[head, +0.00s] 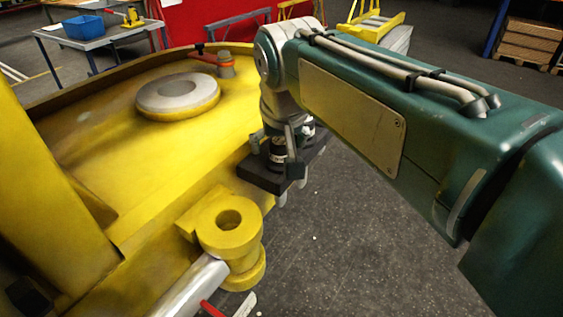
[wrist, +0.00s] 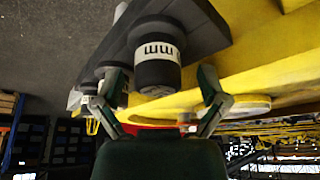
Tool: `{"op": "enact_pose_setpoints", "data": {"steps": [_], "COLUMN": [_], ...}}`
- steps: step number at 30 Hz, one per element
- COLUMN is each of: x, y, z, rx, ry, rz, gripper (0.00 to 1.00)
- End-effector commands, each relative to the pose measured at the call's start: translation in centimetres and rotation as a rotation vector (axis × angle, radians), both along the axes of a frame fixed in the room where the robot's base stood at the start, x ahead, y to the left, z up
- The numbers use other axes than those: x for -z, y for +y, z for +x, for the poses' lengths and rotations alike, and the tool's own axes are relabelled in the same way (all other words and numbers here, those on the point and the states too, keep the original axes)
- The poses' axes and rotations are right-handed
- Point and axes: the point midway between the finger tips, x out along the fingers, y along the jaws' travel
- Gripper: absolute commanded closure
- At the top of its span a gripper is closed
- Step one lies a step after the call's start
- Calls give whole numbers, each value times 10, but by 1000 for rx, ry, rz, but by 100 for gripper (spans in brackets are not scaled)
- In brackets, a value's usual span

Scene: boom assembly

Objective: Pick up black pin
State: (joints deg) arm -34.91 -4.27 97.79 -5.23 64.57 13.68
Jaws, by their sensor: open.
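The black pin (wrist: 157,72), with a white band and dark markings, stands in a dark grey holder (wrist: 190,40) in the wrist view. My gripper (wrist: 160,82) is open, with one finger on each side of the pin's head. Gaps show between fingers and pin, so it is not gripped. In the head view my gripper (head: 277,157) is over the dark holder (head: 258,179) at the yellow part's edge, partly hiding the pins. A second black pin (wrist: 90,88) shows partly behind the left finger in the wrist view.
The large yellow boom part (head: 95,140) fills the left, with a round boss (head: 178,94) and a yellow lug with a hole (head: 230,232). A blue bin (head: 83,27) sits on a far table. Floor right of the holder is clear.

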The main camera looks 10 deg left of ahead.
Motion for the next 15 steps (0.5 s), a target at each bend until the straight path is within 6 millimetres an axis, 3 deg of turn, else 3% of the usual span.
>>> {"op": "enact_pose_setpoints", "data": {"steps": [3,10,11,15], "x": [11,12,12,12], "y": [1,1,1,1], "z": [4,5,5,5], "rx": [1,1,1,1], "ry": [1,0,0,0], "rz": [0,2,2,2], "gripper": [8,8,12,74]}}
